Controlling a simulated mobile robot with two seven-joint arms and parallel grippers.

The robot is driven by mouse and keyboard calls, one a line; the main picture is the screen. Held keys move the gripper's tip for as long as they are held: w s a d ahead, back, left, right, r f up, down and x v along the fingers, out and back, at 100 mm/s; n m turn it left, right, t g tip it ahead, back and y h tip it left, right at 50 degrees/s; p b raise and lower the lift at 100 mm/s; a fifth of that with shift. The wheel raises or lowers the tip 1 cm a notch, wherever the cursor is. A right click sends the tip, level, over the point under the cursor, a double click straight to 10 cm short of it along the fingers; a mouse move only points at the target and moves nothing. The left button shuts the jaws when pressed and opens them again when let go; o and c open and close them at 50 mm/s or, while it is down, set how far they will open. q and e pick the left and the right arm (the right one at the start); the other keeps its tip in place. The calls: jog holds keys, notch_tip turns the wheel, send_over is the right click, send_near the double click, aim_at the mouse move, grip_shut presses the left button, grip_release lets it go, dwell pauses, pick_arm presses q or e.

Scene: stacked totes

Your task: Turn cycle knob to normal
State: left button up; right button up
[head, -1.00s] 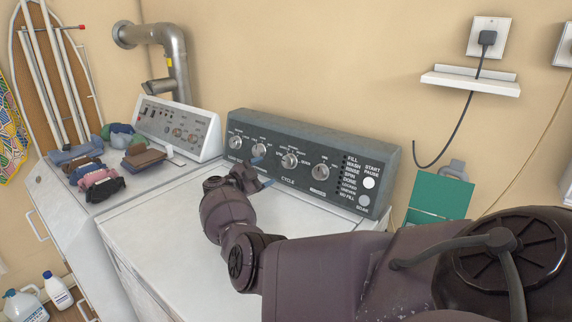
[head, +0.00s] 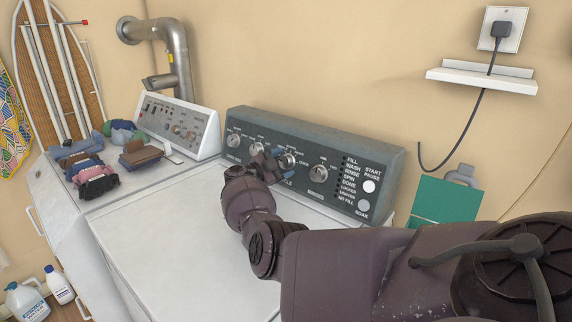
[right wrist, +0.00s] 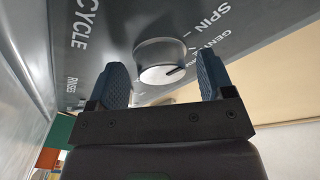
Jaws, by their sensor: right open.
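The cycle knob (head: 289,160) is a round silver dial, third from the left on the washer's dark grey control panel (head: 240,122). In the right wrist view the knob (right wrist: 158,56) shows close up with a dark pointer mark, near the words CYCLE and SPIN. A "normal" label is not readable. My right gripper (head: 277,165) is open at the panel, in front of this knob. In the right wrist view its two blue fingers stand to either side of the knob; I cannot tell whether they touch it. My left gripper is not in view.
Other knobs (head: 321,173) sit on the same panel, with a white start button (head: 369,187) at right. The white washer lid (head: 165,225) is clear. Folded clothes (head: 92,172) lie on the left machine. A green box (head: 445,203) stands at right.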

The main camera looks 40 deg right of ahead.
jog(key=shift+c, duration=0.4)
jog(key=c, duration=0.8)
jog(key=shift+c, duration=0.2)
